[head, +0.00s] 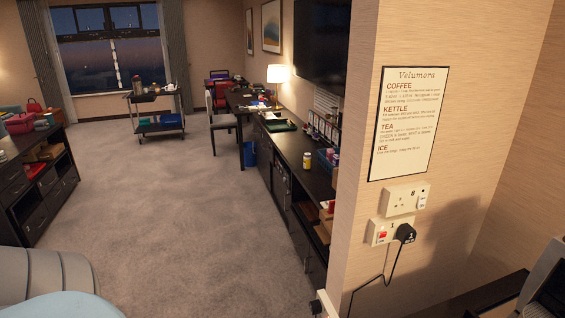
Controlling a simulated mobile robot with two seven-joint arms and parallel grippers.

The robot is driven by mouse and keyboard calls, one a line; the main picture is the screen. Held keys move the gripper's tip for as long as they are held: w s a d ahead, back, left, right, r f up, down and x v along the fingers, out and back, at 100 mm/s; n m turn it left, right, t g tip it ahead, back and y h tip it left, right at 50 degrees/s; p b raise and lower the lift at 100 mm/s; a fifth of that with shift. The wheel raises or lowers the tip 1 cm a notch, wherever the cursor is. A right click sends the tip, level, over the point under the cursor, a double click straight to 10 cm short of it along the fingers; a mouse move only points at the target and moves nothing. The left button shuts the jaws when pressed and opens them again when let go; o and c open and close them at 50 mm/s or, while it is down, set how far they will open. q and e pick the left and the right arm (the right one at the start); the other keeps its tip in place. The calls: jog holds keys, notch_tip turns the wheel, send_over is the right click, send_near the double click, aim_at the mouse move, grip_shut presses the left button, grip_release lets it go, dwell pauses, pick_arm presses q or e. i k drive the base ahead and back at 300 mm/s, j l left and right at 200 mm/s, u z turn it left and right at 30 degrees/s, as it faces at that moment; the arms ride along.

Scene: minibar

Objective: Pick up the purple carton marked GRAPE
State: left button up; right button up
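I cannot make out a purple carton marked GRAPE in the head view. Small items stand on the dark counter (283,142) along the right wall, but they are too small to read. Neither of my grippers is in view.
A yellow can (307,162) stands on the counter, which has open shelves below. A wall corner with a sign (408,122) and sockets (406,199) blocks the right. A trolley (158,124), a chair (222,127) and a dark cabinet (38,214) surround open carpet (170,215).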

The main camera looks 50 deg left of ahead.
aim_at(337, 157)
jog(key=u, duration=2.95)
jog(key=j+u, duration=0.3)
jog(key=j, duration=0.15)
jog(key=i+j+u, duration=0.15)
jog(key=j+u, duration=0.2)
jog(key=i+j, duration=0.8)
jog(key=j, duration=0.25)
jog(key=i+z, duration=0.7)
jog(key=i, duration=0.2)
jog(key=i+j+z, duration=0.35)
jog(key=i+l+z, duration=0.15)
jog(key=i+z, duration=0.55)
jog(key=i, duration=0.25)
jog(key=i+j+z, duration=0.15)
jog(key=i+z, duration=0.15)
jog(key=i, duration=0.15)
jog(key=i+l+z, duration=0.1)
jog(key=i+z, duration=0.25)
jog(key=i, duration=0.4)
jog(key=i+z, duration=0.4)
jog(key=i, duration=0.35)
